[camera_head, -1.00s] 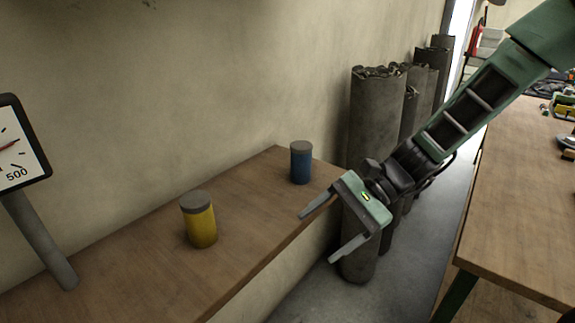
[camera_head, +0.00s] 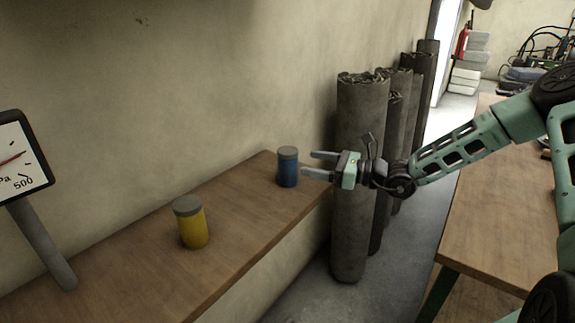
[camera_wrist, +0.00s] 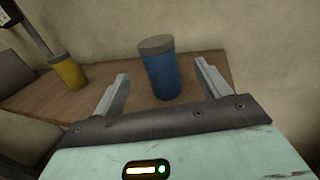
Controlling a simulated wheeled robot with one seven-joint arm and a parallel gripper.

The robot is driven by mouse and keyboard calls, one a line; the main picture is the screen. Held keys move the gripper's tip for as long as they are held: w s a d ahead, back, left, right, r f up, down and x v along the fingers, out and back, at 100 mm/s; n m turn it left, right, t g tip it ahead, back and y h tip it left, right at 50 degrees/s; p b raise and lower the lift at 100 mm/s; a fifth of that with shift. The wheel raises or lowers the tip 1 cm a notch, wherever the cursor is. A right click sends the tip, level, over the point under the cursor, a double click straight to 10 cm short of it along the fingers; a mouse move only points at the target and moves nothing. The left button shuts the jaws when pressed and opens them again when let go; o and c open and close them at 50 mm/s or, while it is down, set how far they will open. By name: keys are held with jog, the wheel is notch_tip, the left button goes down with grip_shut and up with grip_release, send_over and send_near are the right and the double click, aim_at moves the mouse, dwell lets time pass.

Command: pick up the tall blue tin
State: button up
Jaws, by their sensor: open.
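The tall blue tin (camera_head: 288,170) with a grey lid stands upright near the far end of the wooden shelf (camera_head: 243,215). My gripper (camera_head: 311,165) is open and empty, to the right of the tin with its fingers pointing at it. In the wrist view the blue tin (camera_wrist: 161,72) stands ahead, framed between the two open fingers (camera_wrist: 163,82). I see no contact between the fingers and the tin.
A yellow tin (camera_head: 193,226) with a grey lid stands nearer on the same shelf. A gauge (camera_head: 15,158) on a post is at the left. Tall dark sheet rolls (camera_head: 358,175) stand behind my gripper. A wooden table (camera_head: 490,240) is at the right.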

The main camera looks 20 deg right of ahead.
aim_at(281, 157)
jog(key=x, duration=0.4)
jog(key=shift+w+a+p, duration=0.1)
jog(key=shift+a+p, duration=0.05)
jog(key=shift+p, duration=0.15)
jog(key=p+x, duration=0.1)
jog(key=x, duration=0.3)
jog(key=shift+a+r+p, duration=0.15)
jog(key=shift+r+p, duration=0.05)
jog(key=shift+p, duration=0.1)
jog(key=shift+w+a+f, duration=0.1)
jog(key=shift+w+a, duration=0.25)
jog(key=shift+a, duration=0.05)
jog(key=c, duration=1.3)
